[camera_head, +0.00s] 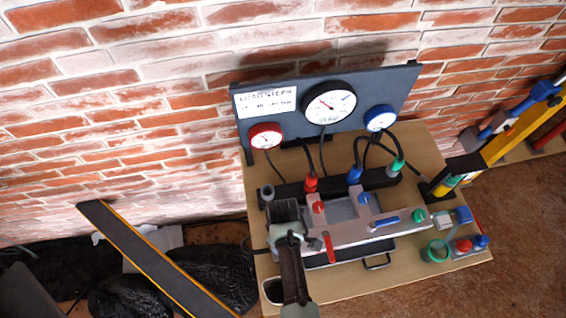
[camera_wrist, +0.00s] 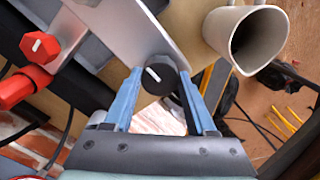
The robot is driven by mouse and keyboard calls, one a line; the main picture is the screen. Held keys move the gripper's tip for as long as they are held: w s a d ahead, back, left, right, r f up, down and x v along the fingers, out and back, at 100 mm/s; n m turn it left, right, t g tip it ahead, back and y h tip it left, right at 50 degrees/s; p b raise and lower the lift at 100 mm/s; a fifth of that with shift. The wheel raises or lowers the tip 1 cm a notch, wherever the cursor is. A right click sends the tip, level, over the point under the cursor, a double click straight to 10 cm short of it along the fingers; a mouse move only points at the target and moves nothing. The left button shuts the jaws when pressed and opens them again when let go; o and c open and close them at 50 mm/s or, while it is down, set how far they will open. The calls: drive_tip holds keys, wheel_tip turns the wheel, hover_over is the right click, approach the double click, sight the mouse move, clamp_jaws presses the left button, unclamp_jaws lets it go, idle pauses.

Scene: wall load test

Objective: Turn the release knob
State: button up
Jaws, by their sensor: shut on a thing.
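In the wrist view, a round black knob (camera_wrist: 159,75) with a white pointer line sits at the end of a light grey metal plate (camera_wrist: 120,30). My gripper (camera_wrist: 160,77) has its two blue fingers on either side of this knob and is shut on it. The white line slants in the picture. In the head view, my arm and gripper come down over the left end of the grey valve block (camera_head: 350,232) and hide the black knob. Which knob is the release knob is not readable from any label.
A pale mug (camera_wrist: 214,35) stands close beside the gripper. A red knob (camera_wrist: 40,48) is on the plate's other side. The wooden table (camera_head: 340,290) also holds a gauge board (camera_head: 285,125), hoses, a red lever (camera_head: 328,247) and a blue lever (camera_head: 385,222).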

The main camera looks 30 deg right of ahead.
idle(0.4)
drive_tip(key=o, duration=1.4)
drive_tip(key=shift+c, duration=0.2)
wheel_tip(320, 180, up, 13)
drive_tip(key=shift+b, duration=0.35)
